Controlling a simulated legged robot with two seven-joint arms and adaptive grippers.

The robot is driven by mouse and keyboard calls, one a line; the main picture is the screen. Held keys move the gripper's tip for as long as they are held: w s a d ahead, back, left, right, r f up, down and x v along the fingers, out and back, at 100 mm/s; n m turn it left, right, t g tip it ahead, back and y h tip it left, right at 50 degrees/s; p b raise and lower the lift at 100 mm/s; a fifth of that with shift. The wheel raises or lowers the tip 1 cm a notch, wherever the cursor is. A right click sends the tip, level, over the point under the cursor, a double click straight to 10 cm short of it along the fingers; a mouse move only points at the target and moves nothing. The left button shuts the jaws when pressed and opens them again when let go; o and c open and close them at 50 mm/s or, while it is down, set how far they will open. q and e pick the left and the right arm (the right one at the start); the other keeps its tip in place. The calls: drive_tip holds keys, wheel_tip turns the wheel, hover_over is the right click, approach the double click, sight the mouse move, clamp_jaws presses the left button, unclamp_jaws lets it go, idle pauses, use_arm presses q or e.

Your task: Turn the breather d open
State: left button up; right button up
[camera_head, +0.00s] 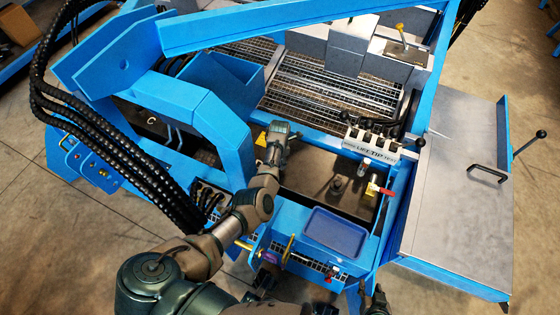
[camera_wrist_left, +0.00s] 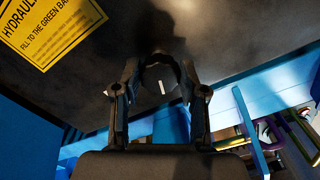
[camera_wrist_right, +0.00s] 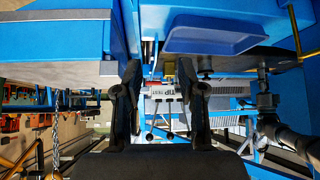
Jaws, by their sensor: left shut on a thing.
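My left gripper (camera_head: 279,133) reaches over the dark tank top inside the blue frame. In the left wrist view its two fingers (camera_wrist_left: 160,80) are closed around the sides of a dark round cap, the breather (camera_wrist_left: 161,68), which bears a short white mark. The mark stands nearly upright in that view, leaning slightly. In the head view the gripper hides this breather. My right gripper (camera_wrist_right: 160,72) has its fingers apart with nothing held between them. It is low at the front of the machine, at the bottom edge of the head view (camera_head: 378,298).
A yellow hydraulic label (camera_wrist_left: 52,28) lies beside the left gripper. A dark fitting (camera_head: 337,186) stands on the tank, with a red-handled valve (camera_head: 378,189) to its right. A blue tray (camera_head: 335,232) is at the front. A lever block (camera_head: 370,145) and black hoses (camera_head: 95,125) flank the area.

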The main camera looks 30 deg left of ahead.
use_arm(q)
drive_tip(key=shift+w+r+n, duration=0.1)
drive_tip(key=shift+n, duration=0.75)
drive_tip(key=shift+w+r+n, duration=0.1)
drive_tip(key=shift+n, duration=0.75)
drive_tip(key=o, duration=0.9)
drive_tip(key=shift+o, duration=1.2)
drive_tip(key=shift+f, duration=0.15)
wheel_tip(320, 180, up, 12)
